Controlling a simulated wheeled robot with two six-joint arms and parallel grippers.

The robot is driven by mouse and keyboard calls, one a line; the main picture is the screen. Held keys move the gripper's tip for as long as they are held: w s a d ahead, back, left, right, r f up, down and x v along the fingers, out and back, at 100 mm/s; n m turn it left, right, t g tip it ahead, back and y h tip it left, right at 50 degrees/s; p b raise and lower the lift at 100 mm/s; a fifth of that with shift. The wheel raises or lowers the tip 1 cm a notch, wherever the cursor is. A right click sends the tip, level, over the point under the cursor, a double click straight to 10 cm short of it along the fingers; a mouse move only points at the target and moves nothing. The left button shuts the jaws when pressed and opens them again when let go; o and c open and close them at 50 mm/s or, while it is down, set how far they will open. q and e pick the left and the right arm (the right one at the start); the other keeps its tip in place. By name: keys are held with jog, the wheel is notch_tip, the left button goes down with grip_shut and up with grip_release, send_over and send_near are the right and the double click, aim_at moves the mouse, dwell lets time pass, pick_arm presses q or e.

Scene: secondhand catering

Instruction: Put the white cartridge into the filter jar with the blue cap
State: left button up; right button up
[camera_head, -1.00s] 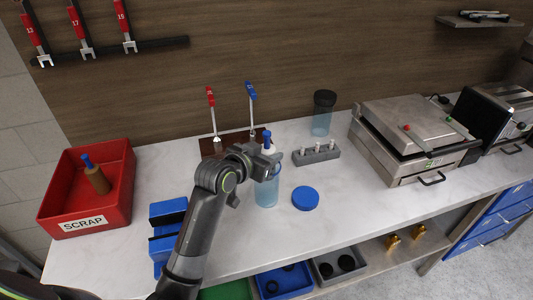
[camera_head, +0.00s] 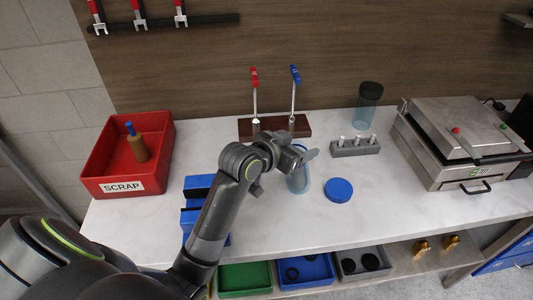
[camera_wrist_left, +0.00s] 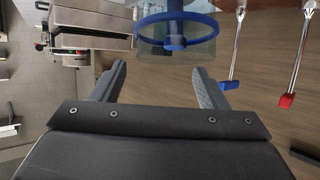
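The clear bluish filter jar (camera_head: 298,182) stands upright on the counter, partly behind my left gripper (camera_head: 306,154). The blue cap (camera_head: 338,190) lies flat on the counter to its right. In the left wrist view the jar's blue ring (camera_wrist_left: 174,46) shows beyond my fingers, with a blue upright piece at the picture's top edge. My left gripper is open in that view (camera_wrist_left: 160,85), fingers apart and nothing between them. It is over or beside the jar mouth; I cannot tell exactly. The white cartridge is not clearly visible; whether it is in the jar cannot be told.
A red scrap bin (camera_head: 100,168) holds a brown bottle-like part. A grey block (camera_head: 355,147) with white pegs, a dark-lidded jar (camera_head: 368,105) and a metal press (camera_head: 455,150) stand right.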

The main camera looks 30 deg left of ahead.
pick_arm(q)
jog(key=p+v, duration=0.4)
jog(key=v, duration=1)
jog(key=shift+r+p, duration=0.25)
jog(key=shift+p, duration=0.05)
jog(key=shift+d+f, duration=0.1)
